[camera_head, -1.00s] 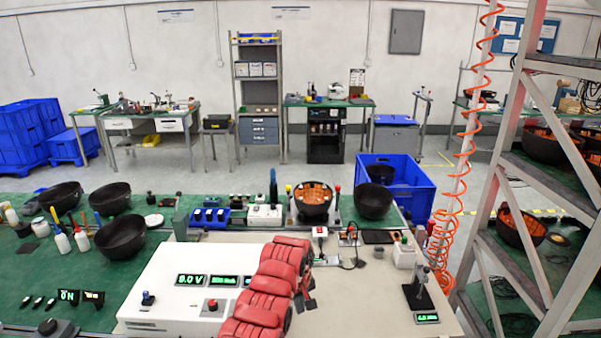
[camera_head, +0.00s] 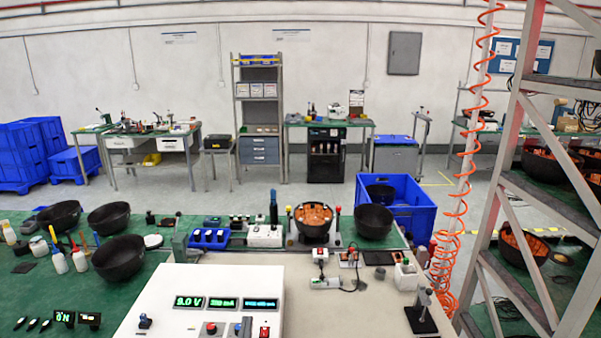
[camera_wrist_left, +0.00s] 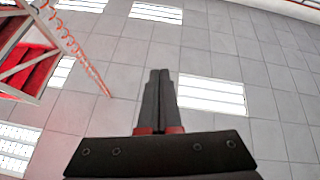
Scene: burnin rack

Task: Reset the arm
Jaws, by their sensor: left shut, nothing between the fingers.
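My left gripper (camera_wrist_left: 158,78) shows in the left wrist view, its two dark fingers together with nothing between them. It points toward a grey tiled surface with bright panels, which looks like the ceiling, and touches nothing I can see. No arm or gripper of mine is visible in the head view. My right gripper is in neither view.
A metal rack (camera_head: 520,190) with dark bowls stands at the right, beside a hanging orange coiled hose (camera_head: 461,170). The hose also shows in the wrist view (camera_wrist_left: 85,62). Black bowls (camera_head: 118,257) and bottles stand on the green mat at left. A blue crate (camera_head: 412,215) is behind the bench.

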